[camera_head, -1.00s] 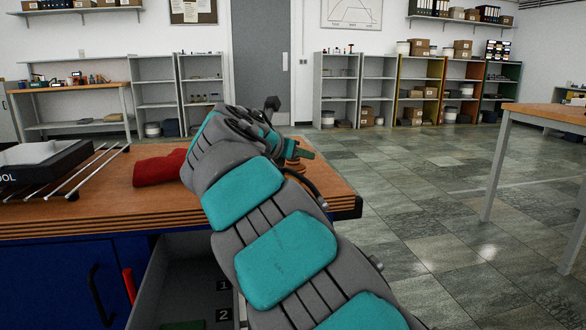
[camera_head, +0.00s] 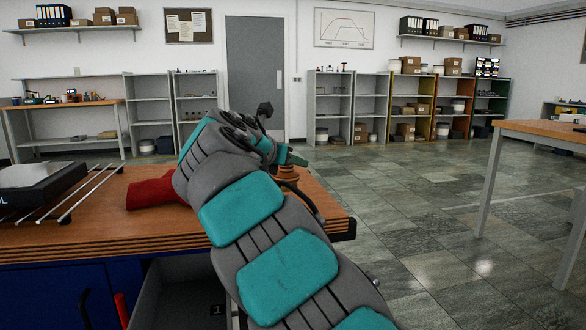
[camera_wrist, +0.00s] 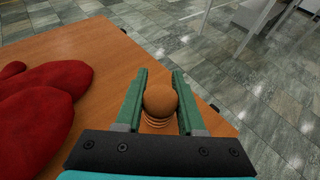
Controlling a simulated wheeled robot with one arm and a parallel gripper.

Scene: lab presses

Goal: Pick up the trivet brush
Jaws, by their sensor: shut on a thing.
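The trivet brush shows in the wrist view as a round wooden knob (camera_wrist: 160,101) above a ringed wooden body. My gripper (camera_wrist: 159,76) has its two green fingers on either side of this knob and is shut on it. In the head view the ringed wooden body (camera_head: 287,174) shows just below my gripper (camera_head: 291,158), near the bench's far right corner. The brush's underside is hidden, and I cannot tell whether it touches the bench top.
Red mitts (camera_wrist: 38,104) lie on the wooden bench (camera_head: 110,225), left of the brush. A black-edged tray (camera_head: 40,190) and metal rods stand farther left. An open drawer (camera_head: 180,290) juts out below. Tiled floor (camera_head: 430,220) is clear to the right; another table (camera_head: 550,132) stands beyond.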

